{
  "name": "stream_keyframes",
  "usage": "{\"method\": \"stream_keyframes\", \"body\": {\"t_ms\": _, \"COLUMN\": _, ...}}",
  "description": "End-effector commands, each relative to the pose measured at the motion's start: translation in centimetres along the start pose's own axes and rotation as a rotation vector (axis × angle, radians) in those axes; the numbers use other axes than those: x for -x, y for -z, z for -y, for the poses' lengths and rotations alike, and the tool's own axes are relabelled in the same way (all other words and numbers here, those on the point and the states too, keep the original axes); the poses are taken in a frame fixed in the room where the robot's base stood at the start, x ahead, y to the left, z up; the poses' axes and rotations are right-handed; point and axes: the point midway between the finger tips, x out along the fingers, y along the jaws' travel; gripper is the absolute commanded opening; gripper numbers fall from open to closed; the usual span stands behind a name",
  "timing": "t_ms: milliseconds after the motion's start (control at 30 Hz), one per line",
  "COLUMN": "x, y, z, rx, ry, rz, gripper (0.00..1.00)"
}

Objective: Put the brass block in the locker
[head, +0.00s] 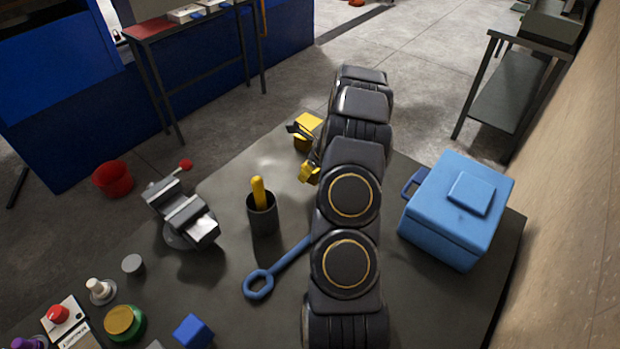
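My arm runs up the middle of the head view, and its end is partly hidden behind my own links. My gripper (298,147) shows as dark parts left of the arm. A yellow block-like piece (308,123) is at the gripper, and a second, smaller yellow piece (309,173) is just below it. Either may be the brass block; I cannot tell which, nor whether the gripper touches or holds one. A closed blue box (455,212) with a raised square panel on top and a handle on its left stands at the table's right. No locker is clearly identifiable.
On the dark table (385,310) are a grey vise (187,215), a dark cup (262,214) with a yellow-handled item, a blue ring-ended tool (259,284) and a blue cube (193,332). Several buttons and knobs crowd the lower left. A red bucket (113,179) is beyond the table.

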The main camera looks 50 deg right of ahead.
Motion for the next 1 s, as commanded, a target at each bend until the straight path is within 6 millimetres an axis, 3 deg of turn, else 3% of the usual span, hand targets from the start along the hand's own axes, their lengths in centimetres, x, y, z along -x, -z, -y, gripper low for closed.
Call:
{"method": "stream_keyframes", "body": {"t_ms": 333, "x": -2.0, "y": -0.4, "z": 1.2, "rx": 0.001, "ry": 0.003, "rz": 0.002, "gripper": 0.1}}
{"method": "stream_keyframes", "body": {"t_ms": 533, "x": -4.6, "y": 0.8, "z": 1.1, "rx": -0.002, "ry": -0.001, "rz": 0.0, "gripper": 0.1}}
{"method": "stream_keyframes", "body": {"t_ms": 900, "x": -5.0, "y": 0.9, "z": 1.2, "rx": -0.001, "ry": 0.001, "rz": 0.003, "gripper": 0.1}}
{"method": "stream_keyframes", "body": {"t_ms": 933, "x": -5.1, "y": 0.9, "z": 1.2, "rx": -0.001, "ry": 0.001, "rz": 0.002, "gripper": 0.47}}
{"method": "stream_keyframes", "body": {"t_ms": 1000, "x": -5.0, "y": 0.9, "z": 1.2, "rx": -0.001, "ry": 0.001, "rz": 0.002, "gripper": 0.7}}
